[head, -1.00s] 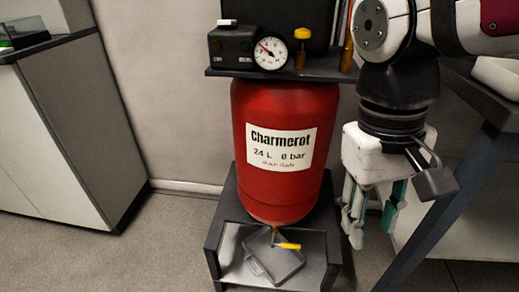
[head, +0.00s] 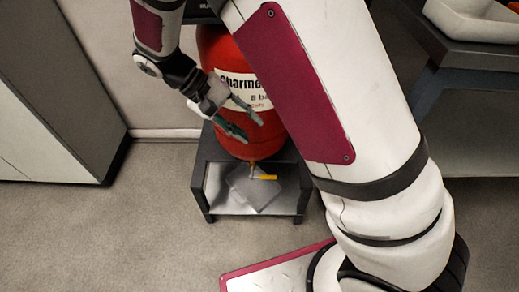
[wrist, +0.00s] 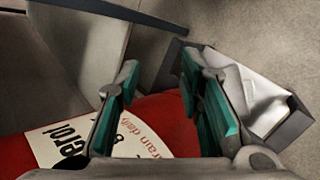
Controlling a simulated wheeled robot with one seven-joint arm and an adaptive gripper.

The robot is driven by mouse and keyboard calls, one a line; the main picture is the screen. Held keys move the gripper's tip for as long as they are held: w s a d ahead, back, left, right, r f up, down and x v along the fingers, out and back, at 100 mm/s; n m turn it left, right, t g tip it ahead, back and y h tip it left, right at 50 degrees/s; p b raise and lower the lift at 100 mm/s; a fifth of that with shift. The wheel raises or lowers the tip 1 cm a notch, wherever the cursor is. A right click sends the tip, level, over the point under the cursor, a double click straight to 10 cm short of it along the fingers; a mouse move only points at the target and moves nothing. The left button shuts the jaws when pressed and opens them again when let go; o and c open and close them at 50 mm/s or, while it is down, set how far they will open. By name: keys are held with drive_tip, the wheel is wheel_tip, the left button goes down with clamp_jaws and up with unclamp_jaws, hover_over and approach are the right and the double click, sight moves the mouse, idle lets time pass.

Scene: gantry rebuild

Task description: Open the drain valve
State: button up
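The drain valve, with its yellow lever (head: 263,177), hangs under the bottom of the red tank (head: 222,50). The lever points sideways to the right, above a grey stand's lower shelf. My gripper (head: 251,128) is open and empty in front of the tank's lower half, above and slightly left of the valve, with its fingers pointing right and down. In the wrist view, a clear gap shows between the green-padded fingers (wrist: 160,75), with the red tank (wrist: 170,110) and its white label behind. I cannot make out the valve in the wrist view.
The dark stand (head: 204,183) frames the valve, and a grey, flat, cloth-like piece (head: 250,190) lies on its shelf. A cabinet (head: 60,80) stands left and a dark-legged table (head: 440,60) right.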

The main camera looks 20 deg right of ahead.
drive_tip(key=w+a+f+t+h+p, duration=0.1)
drive_tip(key=w+a+f+h+p, duration=0.2)
drive_tip(key=f, duration=0.5)
drive_tip(key=n+t+h+p, duration=0.4)
drive_tip(key=n+t, duration=0.2)
drive_tip(key=t, duration=0.4)
approach(267, 176)
drive_tip(key=x, duration=0.6)
drive_tip(key=b+x, duration=0.1)
drive_tip(key=x, duration=0.3)
drive_tip(key=shift+f, duration=0.4)
drive_tip(key=shift+c, duration=0.6)
clamp_jaws()
